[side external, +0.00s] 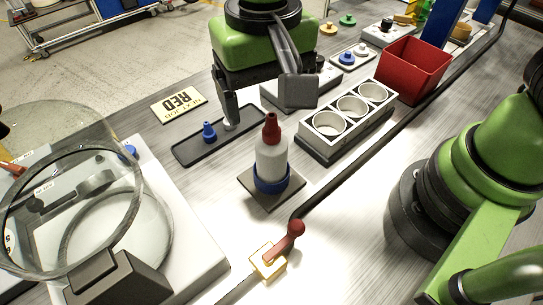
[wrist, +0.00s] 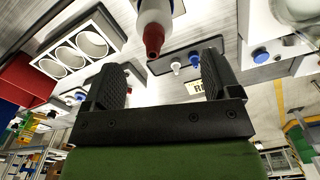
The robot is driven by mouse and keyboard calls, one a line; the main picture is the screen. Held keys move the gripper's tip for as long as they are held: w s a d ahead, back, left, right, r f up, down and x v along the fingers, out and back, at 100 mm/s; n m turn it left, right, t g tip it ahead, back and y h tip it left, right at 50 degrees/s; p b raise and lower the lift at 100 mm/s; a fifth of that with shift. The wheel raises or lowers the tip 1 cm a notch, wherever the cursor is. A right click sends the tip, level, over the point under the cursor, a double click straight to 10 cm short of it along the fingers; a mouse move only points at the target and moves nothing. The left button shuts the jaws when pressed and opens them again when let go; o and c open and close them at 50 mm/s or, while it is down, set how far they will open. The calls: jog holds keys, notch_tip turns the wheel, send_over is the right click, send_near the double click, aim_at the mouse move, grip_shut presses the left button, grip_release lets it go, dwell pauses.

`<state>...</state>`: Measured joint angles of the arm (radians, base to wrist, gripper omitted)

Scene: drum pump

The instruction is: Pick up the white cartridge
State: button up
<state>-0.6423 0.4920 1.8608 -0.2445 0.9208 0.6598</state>
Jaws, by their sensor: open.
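The dark tray (side external: 190,152) lies on the bench and holds a small blue cartridge (side external: 209,132) and a small white cartridge (side external: 231,124). In the wrist view, the white cartridge (wrist: 176,67) and the blue cartridge (wrist: 194,58) show on the tray between my fingers, beyond them. My gripper (side external: 262,98) is open and empty. In the side view its left finger overlaps the top of the white cartridge; I cannot tell whether they touch. Both fingers also show in the wrist view (wrist: 163,80).
A white bottle with red nozzle (side external: 272,155) stands close in front of my gripper. A rack with three round cups (side external: 350,112) and a red bin (side external: 412,70) are to the right. A "RED" card (side external: 178,104) lies behind the tray. A clear round cover (side external: 70,190) stands left.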

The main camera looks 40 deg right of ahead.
aim_at(271, 128)
jog(key=f, duration=0.7)
jog(key=shift+s+d+f, duration=0.15)
jog(key=shift+d, duration=0.2)
jog(key=c, duration=1.4)
